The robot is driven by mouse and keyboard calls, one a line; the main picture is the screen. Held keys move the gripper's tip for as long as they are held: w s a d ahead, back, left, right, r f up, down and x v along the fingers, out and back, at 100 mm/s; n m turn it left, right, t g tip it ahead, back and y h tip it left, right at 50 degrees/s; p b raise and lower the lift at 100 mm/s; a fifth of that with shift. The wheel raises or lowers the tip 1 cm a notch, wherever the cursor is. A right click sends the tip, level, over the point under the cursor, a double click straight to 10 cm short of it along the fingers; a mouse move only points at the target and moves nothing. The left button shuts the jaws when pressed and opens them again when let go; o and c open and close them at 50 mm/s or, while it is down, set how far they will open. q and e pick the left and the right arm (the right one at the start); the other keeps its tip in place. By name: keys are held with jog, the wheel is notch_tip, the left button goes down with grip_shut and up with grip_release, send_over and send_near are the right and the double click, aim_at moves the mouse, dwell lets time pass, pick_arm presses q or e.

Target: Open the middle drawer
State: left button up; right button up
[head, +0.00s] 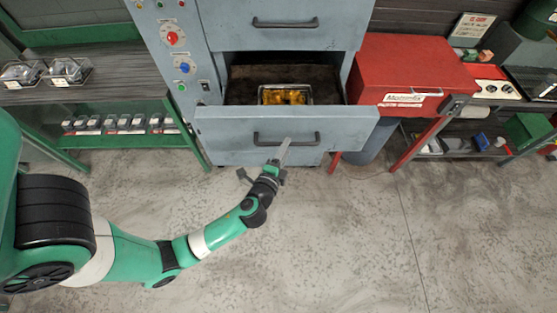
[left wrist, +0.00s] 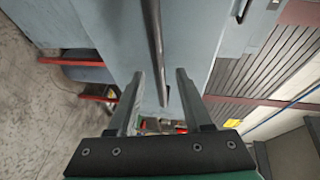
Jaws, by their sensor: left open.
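The middle drawer (head: 228,128) of the blue-grey cabinet is pulled out, showing its dark inside. A metal tray (head: 285,87) with amber-yellow pieces sits in it. The drawer's dark bar handle (head: 287,138) is on its front; in the left wrist view the handle (left wrist: 154,40) runs lengthwise and its end appears between my two fingers. My left gripper (head: 266,160) is open, just below and in front of the handle; its fingers also show in the left wrist view (left wrist: 160,78). I cannot tell whether a finger touches the handle. My right gripper is not in view.
The closed upper drawer (head: 285,40) is above. A red chest (head: 410,75) on legs stands right of the cabinet, and a green-framed bench (head: 95,90) with small items on its shelf stands left. The concrete floor (head: 340,240) in front is clear.

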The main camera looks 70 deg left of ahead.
pick_arm(q)
jog(key=p+v, duration=0.1)
jog(key=v, duration=0.7)
jog(key=shift+p, duration=0.35)
jog(key=shift+s, duration=0.1)
